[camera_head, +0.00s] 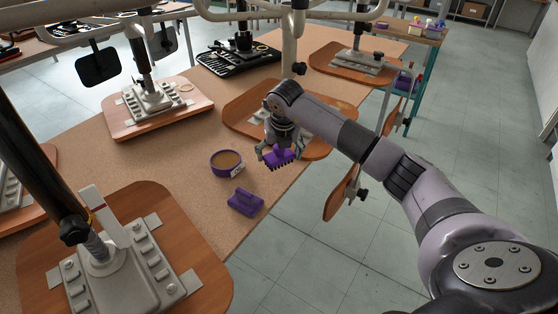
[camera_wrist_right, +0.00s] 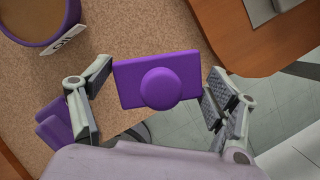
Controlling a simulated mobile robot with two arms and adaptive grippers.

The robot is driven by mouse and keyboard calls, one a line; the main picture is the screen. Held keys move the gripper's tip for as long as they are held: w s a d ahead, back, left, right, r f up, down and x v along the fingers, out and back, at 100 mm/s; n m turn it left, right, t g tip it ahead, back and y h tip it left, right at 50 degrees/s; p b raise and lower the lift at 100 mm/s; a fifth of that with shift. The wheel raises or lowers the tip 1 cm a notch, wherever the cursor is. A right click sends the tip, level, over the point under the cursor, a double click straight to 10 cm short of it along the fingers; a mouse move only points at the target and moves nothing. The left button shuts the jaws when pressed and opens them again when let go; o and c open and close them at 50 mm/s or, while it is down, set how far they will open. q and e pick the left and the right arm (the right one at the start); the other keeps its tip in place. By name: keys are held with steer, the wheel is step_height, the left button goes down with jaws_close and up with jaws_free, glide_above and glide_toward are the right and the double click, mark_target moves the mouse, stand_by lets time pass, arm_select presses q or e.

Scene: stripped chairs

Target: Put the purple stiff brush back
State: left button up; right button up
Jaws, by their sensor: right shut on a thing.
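A purple brush (camera_head: 279,157) with dark bristles pointing down is held in my right gripper (camera_head: 279,148), above the bench near its right edge. In the right wrist view the brush (camera_wrist_right: 157,80) shows as a purple block with a round knob, between the two fingers of the right gripper (camera_wrist_right: 160,105). A second purple block-shaped piece (camera_head: 245,202) sits on the bench below and left of the gripper; the wrist view shows part of it (camera_wrist_right: 55,125) beside the left finger. My left gripper is not in view.
A round purple tub (camera_head: 227,163) with tan contents and a white label stands on the bench (camera_head: 150,165). Upturned wooden chair seats with metal mounts surround it, one (camera_head: 335,112) just behind my gripper. Open floor lies right of the bench. A side table (camera_head: 420,33) holds small containers.

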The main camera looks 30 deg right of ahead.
mark_target(280, 156)
step_height(280, 156, down, 3)
steer(key=shift+f, duration=0.1)
steer(key=o, duration=1.1)
steer(key=shift+r, duration=0.2)
steer(key=shift+s+r, duration=0.1)
steer(key=shift+r, duration=0.25)
steer(key=v, duration=1.1)
steer(key=shift+s+a, duration=0.1)
